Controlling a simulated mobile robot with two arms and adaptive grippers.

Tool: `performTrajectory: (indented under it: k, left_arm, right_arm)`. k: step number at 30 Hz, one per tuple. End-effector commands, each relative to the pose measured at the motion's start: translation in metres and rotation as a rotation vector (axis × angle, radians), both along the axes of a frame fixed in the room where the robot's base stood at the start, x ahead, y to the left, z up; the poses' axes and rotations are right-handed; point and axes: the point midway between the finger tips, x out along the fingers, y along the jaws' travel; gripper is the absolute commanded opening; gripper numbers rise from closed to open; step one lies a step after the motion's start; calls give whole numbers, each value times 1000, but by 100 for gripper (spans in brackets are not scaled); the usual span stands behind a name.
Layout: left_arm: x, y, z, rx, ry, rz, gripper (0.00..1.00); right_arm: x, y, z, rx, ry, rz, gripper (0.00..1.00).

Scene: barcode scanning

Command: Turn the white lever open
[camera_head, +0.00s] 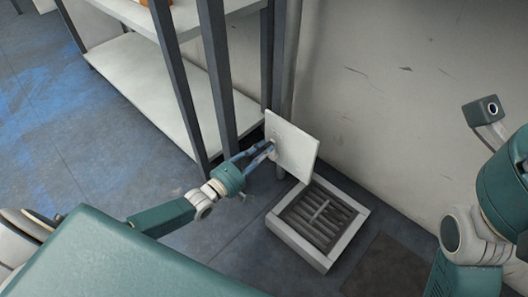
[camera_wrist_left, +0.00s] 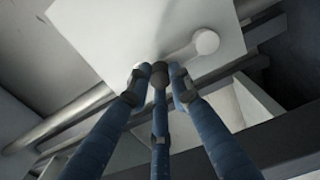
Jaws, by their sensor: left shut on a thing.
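A white square panel (camera_head: 297,152) stands tilted beside the shelf post, above a floor grate. My left gripper (camera_head: 271,147) reaches its face from the left. In the left wrist view, a white lever (camera_wrist_left: 190,51) with a round knob (camera_wrist_left: 206,42) lies across the panel (camera_wrist_left: 130,35). The knob end points to the upper right. My left gripper's blue fingers (camera_wrist_left: 157,76) are closed at the lever's lower left end, which they partly hide.
A square drain box with a dark grate (camera_head: 318,215) sits on the floor just below the panel. A shelf rack (camera_head: 150,80) with dark posts stands at left. The wall (camera_head: 400,90) is at right.

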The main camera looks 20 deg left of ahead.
Motion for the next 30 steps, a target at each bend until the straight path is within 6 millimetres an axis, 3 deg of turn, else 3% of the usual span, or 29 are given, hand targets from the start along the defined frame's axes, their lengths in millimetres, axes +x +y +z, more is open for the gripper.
performTrajectory:
  k: [14,15,18,30]
  left_arm:
    - [3,8,0,-15,10,10,0]
    - [3,8,0,-14,9,11,22]
    - [2,7,-1,-14,9,10,39]
    - [-8,7,-1,-15,9,5,39]
  right_arm:
    - [0,-1,1,5,1,0,60]
    - [0,-1,1,5,1,0,60]
    - [0,-1,1,5,0,1,60]
    - [-1,-1,0,0,-3,-2,60]
